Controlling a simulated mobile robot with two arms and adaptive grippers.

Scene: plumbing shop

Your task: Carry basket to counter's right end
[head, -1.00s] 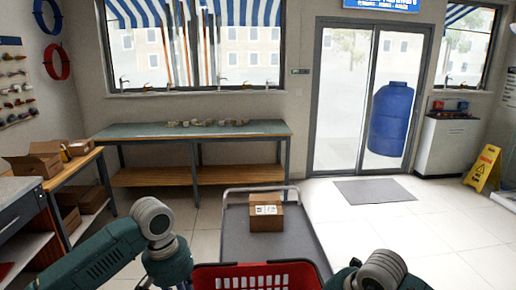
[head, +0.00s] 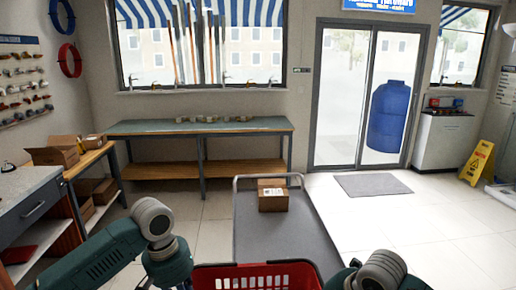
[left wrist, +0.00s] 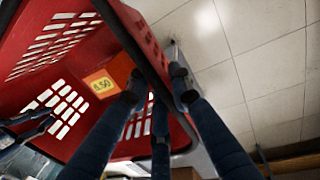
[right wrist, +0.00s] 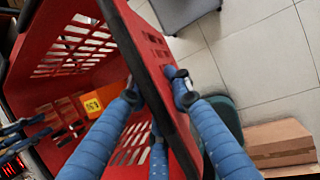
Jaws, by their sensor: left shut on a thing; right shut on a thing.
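A red basket (head: 258,277) with slotted walls is at the bottom middle of the head view, in front of my body. My left gripper (left wrist: 160,88) is shut on the basket's rim in the left wrist view, one finger inside and one outside. My right gripper (right wrist: 160,92) is shut on the rim at the other side in the right wrist view. Inside the basket are orange pieces and a yellow-orange label (right wrist: 92,103). A grey-topped counter (head: 25,184) with a dark drawer stands at the left edge, only partly in view. In the head view both grippers' fingertips are out of sight.
A flat trolley (head: 290,240) with a carton (head: 272,197) on it stands just ahead. A green-topped workbench (head: 150,128) lines the back wall. A wooden side bench (head: 92,157) with an open box adjoins the counter. The floor (head: 400,225) at right is clear; a yellow sign (head: 478,163) stands beyond.

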